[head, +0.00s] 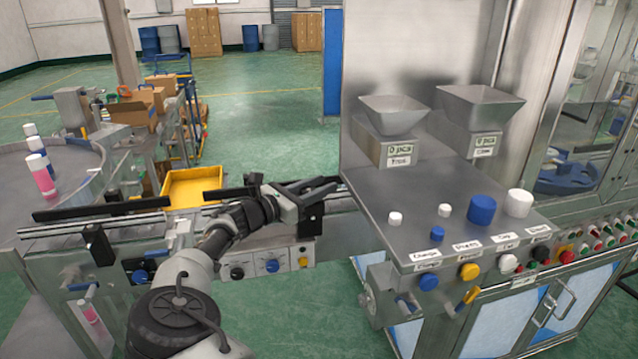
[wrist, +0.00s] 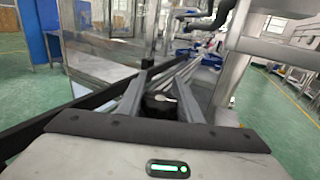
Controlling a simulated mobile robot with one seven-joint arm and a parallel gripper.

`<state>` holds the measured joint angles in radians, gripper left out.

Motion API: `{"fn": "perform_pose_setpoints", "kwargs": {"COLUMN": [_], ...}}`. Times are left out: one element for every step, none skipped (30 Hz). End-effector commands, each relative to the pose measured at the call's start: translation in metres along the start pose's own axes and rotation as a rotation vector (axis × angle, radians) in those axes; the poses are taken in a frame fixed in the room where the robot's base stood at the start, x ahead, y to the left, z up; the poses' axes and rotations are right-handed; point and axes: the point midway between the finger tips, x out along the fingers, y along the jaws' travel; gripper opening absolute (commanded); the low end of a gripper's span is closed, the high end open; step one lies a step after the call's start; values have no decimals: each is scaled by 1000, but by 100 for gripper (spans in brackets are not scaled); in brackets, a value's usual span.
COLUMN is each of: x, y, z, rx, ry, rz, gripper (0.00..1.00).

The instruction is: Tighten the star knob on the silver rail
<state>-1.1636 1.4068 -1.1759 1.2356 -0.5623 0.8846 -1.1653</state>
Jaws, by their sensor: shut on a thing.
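My gripper (wrist: 160,98) is shut on a dark knob (wrist: 160,105), which shows between the two grey fingers in the wrist view. The knob looks black with a pale mark on top; its star shape cannot be made out. In the head view my gripper (head: 300,200) reaches over the silver rail (head: 110,228) near the steel cabinet, and the fingers and my wrist hide the knob there. The rail runs from the round table on the left toward the cabinet, with black guide bars along it.
A yellow tray (head: 192,187) sits just behind the rail, left of my gripper. The steel cabinet (head: 400,200) with hoppers, caps and buttons stands close on the right.

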Motion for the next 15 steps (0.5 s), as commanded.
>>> {"fn": "perform_pose_setpoints", "kwargs": {"x": [0, 0, 0, 0, 0, 0, 0, 0, 0, 0, 0, 0, 0, 0, 0], "y": [1, 0, 0, 0, 0, 0, 0, 0, 0, 0, 0, 0, 0, 0, 0], "z": [0, 0, 0, 0, 0, 0, 0, 0, 0, 0, 0, 0, 0, 0, 0], "rx": [0, 0, 0, 0, 0, 0, 0, 0, 0, 0, 0, -1, 0, -1, -1], "ry": [1, 1, 1, 1, 0, 0, 0, 0, 0, 0, 0, 0, 0, 0, 0], "rz": [-3, -5, -6, -7, -8, -8, -8, -8, -8, -8, -8, -8, -8, -8, -8], "gripper": [10, 10, 10, 10, 10, 10, 10, 10, 10, 10, 10, 10, 10, 36, 42]}}
